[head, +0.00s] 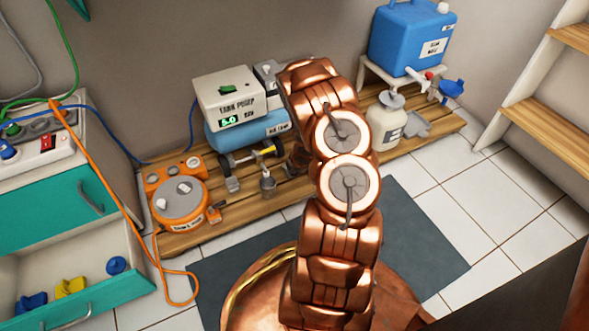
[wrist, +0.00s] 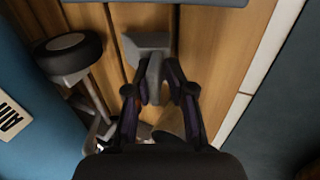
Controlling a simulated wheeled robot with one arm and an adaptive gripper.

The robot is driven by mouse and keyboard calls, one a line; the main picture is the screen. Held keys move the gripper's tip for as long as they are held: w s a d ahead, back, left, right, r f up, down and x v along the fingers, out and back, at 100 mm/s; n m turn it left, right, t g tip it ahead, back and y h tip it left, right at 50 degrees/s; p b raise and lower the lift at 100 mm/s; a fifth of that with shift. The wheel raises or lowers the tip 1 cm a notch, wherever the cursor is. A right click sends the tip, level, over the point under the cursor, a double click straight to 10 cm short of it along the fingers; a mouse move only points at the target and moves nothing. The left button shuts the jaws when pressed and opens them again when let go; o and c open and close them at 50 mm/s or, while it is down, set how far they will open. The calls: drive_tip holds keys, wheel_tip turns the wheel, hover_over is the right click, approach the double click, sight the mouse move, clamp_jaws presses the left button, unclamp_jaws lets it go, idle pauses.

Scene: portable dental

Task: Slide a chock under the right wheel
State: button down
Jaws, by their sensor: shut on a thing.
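In the wrist view my gripper (wrist: 158,80) is shut on the upright stem of a grey chock (wrist: 147,45). The chock's wide block is just beyond the fingertips, over the wooden slats. A black wheel (wrist: 70,55) on a grey strut is to the left of the chock, with a gap between them. In the head view the compressor (head: 236,105) has a blue tank (head: 250,131) and stands on the wooden pallet (head: 190,237). My arm hides the gripper, the held chock and the tank's right end there.
An orange round unit (head: 180,205) is on the pallet's left end. A white bottle (head: 385,125) and a blue canister (head: 408,40) stand to the right. An open teal drawer (head: 90,290) and an orange cable (head: 120,190) are at left.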

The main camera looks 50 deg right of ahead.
drive_tip(key=shift+w+d+f+p, duration=0.1)
drive_tip(key=shift+w+d+p, duration=0.05)
drive_tip(key=shift+w+p, duration=0.5)
drive_tip(key=shift+w+d+p, duration=0.2)
drive_tip(key=shift+w+p, duration=0.3)
drive_tip(key=shift+p, duration=0.2)
drive_tip(key=shift+w+d+p, duration=0.15)
drive_tip(key=shift+w+p, duration=0.3)
drive_tip(key=shift+p, duration=0.25)
drive_tip(key=c, duration=1)
unclamp_jaws()
drive_tip(key=shift+c, duration=0.2)
drive_tip(key=shift+d, duration=0.1)
drive_tip(key=shift+r+p, duration=2.55)
drive_tip(key=shift+r, duration=0.55)
